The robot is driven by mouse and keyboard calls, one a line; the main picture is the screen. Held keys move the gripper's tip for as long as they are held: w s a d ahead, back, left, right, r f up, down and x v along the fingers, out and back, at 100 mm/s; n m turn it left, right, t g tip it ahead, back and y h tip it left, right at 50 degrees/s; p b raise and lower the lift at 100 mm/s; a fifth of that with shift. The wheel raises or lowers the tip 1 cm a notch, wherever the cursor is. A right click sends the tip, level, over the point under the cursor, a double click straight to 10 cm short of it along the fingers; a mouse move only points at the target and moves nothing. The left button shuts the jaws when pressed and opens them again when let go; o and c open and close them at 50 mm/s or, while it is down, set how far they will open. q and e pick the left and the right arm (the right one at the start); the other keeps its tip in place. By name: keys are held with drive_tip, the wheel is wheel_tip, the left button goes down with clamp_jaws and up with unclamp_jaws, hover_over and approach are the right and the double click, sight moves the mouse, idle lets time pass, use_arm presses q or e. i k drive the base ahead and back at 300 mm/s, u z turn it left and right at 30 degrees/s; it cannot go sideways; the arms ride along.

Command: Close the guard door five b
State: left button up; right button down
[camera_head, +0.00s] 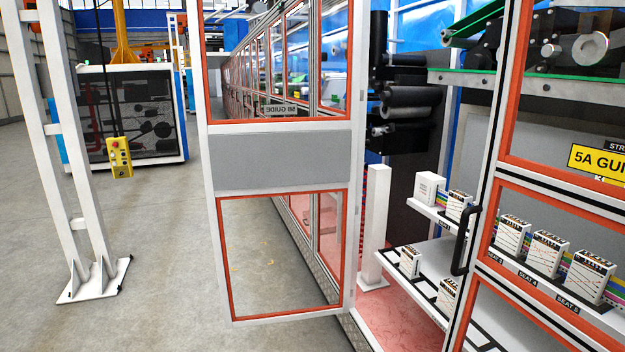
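A guard door (281,165) with a white frame, orange-red trim, clear panes and a grey middle panel stands swung open in the middle of the view. Right of the bay stands another framed panel with a yellow "5A GUI" label (598,160). A black upright handle (466,240) is at that panel's left edge. Neither gripper is in view.
Shelves (425,262) with small white boxes sit in the bay, below black rollers (410,97). A white post (373,228) stands inside. On the left are a white upright frame (95,279) and a hanging yellow pendant (119,158). The grey floor left of the door is clear.

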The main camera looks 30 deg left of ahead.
sight(242, 158)
drive_tip(key=k, duration=0.45)
drive_tip(key=u, duration=1.95)
drive_tip(key=i, duration=6.65)
drive_tip(key=z, duration=4.6)
drive_tip(key=i, duration=0.1)
drive_tip(key=u, duration=0.2)
